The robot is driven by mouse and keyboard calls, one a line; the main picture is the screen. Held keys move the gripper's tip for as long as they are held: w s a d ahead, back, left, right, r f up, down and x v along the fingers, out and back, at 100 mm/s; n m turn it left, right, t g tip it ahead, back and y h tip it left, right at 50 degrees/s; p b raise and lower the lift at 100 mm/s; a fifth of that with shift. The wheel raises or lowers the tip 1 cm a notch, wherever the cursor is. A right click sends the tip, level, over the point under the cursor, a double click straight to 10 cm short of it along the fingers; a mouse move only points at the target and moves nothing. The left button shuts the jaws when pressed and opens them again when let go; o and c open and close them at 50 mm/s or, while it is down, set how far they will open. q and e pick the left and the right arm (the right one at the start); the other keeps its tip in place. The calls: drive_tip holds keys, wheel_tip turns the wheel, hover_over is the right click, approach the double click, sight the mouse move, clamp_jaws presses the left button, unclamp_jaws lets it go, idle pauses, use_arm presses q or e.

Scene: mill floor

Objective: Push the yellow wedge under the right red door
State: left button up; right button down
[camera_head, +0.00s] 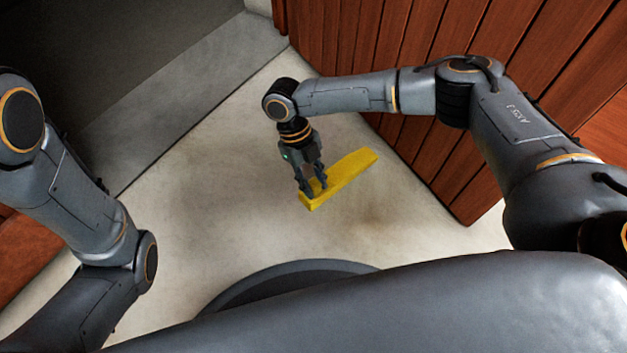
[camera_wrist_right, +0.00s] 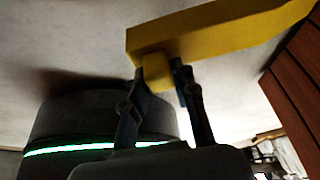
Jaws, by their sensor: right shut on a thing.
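The yellow wedge (camera_head: 347,176) is a long bar at the middle of the head view, near the floor. My right gripper (camera_head: 313,191) is shut on its near left end, and the wedge's other end points up and right toward the right red door (camera_head: 455,180). In the right wrist view the wedge (camera_wrist_right: 215,32) crosses the top, and the fingers (camera_wrist_right: 160,85) sit on either side of a yellow part of it. A gap shows between wedge and door. I cannot tell whether the wedge touches the floor. My left arm enters at the left; its gripper is not visible.
The pale floor (camera_head: 190,200) is clear around the wedge. A grey step or sill (camera_head: 215,70) runs along the upper left. Another red-brown panel (camera_head: 25,255) stands at the left edge. My base shows at the bottom.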

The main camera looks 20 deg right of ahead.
sight(350, 175)
wheel_tip(350, 175, down, 7)
drive_tip(key=b, duration=0.6)
drive_tip(key=shift+b, duration=0.3)
drive_tip(key=d, duration=0.2)
drive_tip(key=w+d+p, duration=0.1)
drive_tip(key=d, duration=0.1)
drive_tip(key=w+d+p, duration=0.1)
drive_tip(key=d, duration=0.1)
drive_tip(key=shift+d+r, duration=0.15)
drive_tip(key=shift+r, duration=0.05)
drive_tip(key=shift+w+d+p, duration=0.15)
drive_tip(key=shift+w+d, duration=0.05)
drive_tip(key=shift+d, duration=0.5)
drive_tip(key=shift+w+d+p, duration=0.15)
drive_tip(key=shift+w+d, duration=0.05)
drive_tip(key=shift+d, duration=0.5)
drive_tip(key=shift+f, duration=0.2)
drive_tip(key=shift+w+d+f+p, duration=0.1)
drive_tip(key=shift+d+p, duration=0.1)
drive_tip(key=shift+d, duration=0.25)
drive_tip(key=shift+w+d+p, duration=0.1)
drive_tip(key=shift+d+p, duration=0.05)
drive_tip(key=shift+d, duration=0.3)
drive_tip(key=c, duration=1)
unclamp_jaws()
drive_tip(key=shift+a, duration=0.1)
